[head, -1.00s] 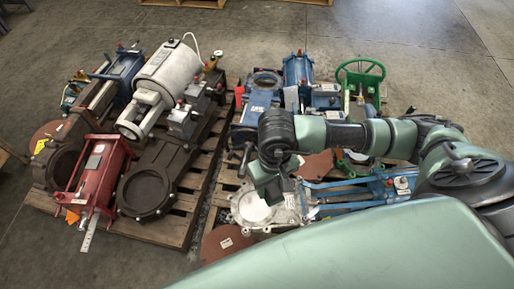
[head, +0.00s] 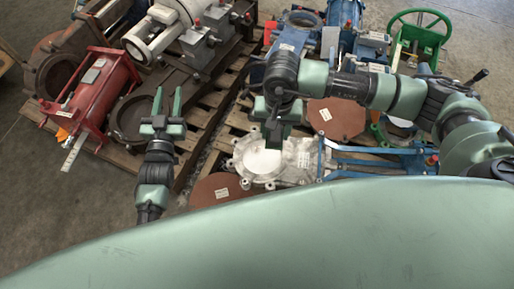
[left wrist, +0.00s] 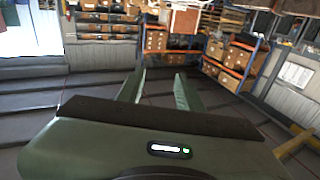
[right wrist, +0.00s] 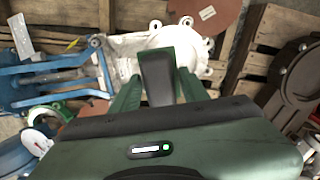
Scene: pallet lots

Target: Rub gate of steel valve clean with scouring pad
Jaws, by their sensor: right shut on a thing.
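The steel valve (head: 308,156) lies flat on the right pallet, a silver lugged body with a blue yoke to its right. Its pale round gate (head: 258,164) shows in the body's opening; the right wrist view shows the gate (right wrist: 184,38) too. My right gripper (head: 274,143) points down over the valve, shut on a dark block, the scouring pad (right wrist: 156,76). The pad overlaps the gate's edge in view; I cannot tell whether it touches. My left gripper (head: 168,92) is open and empty, in front of the left pallet's brown valve; the left wrist view shows nothing between its fingers (left wrist: 160,76).
A red actuator (head: 100,88) and a brown valve (head: 128,122) crowd the left pallet. A brown disc (head: 218,190) lies in front of the steel valve, another (head: 337,117) behind it. A green handwheel valve (head: 420,38) stands back right. Floor at left is clear.

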